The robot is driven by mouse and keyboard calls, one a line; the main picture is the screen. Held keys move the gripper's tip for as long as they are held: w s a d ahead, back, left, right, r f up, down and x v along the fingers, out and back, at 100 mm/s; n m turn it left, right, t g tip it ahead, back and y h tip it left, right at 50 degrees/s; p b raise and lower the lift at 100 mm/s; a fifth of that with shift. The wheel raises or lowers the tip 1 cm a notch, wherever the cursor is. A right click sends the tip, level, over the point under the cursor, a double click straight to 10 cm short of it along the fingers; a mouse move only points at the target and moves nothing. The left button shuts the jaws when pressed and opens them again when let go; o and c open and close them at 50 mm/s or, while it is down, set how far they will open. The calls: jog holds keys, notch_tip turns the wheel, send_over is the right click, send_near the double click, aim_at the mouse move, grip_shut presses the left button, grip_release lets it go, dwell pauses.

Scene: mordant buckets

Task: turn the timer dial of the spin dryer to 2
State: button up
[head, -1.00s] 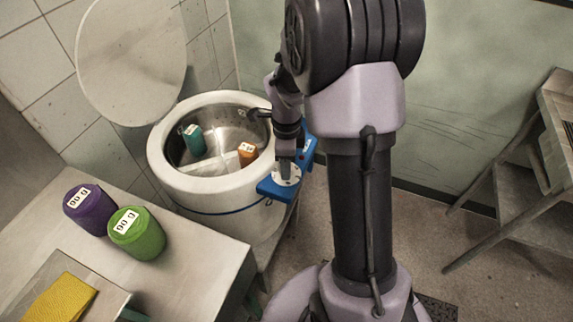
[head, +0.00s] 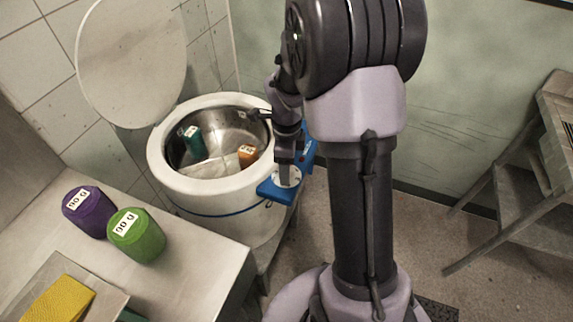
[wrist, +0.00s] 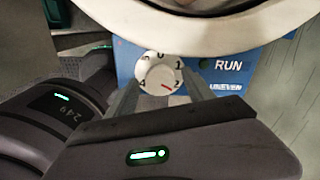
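The spin dryer (head: 160,165) is a round white drum with its lid (head: 130,60) raised. Its blue control panel (head: 268,190) juts out at the right front. In the wrist view the white timer dial (wrist: 158,73) is marked 0, 1, 2 and 4; its red mark points to the lower right, at or close to 2. My gripper (wrist: 161,78) is open, its two fingers on either side of the dial with the knob between them, apparently clear of it. In the head view my gripper (head: 286,180) is over the dial and partly hides it.
A green tub (head: 193,138) and an orange tub (head: 247,155) lie in the drum. Purple (head: 86,212) and green (head: 137,236) containers stand on the bench (head: 190,280), beside a tray with a yellow cloth (head: 58,302). A wooden rack (head: 525,200) stands at right.

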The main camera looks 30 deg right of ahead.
notch_tip(320, 180, up, 18)
jog(key=p, duration=0.7)
jog(key=shift+f, duration=0.25)
jog(key=s+a+r+n+t+y, duration=0.1)
jog(key=s+a+r+n+t, duration=0.2)
jog(key=s+a+r+n, duration=0.2)
jog(key=s+a+r+n+t+y, duration=0.1)
jog(key=s+a+r+n, duration=0.4)
jog(key=s+a+n, duration=0.6)
jog(key=s+n+t, duration=0.1)
jog(key=n, duration=0.4)
jog(key=shift+s+t, duration=0.25)
jog(key=shift+t, duration=0.15)
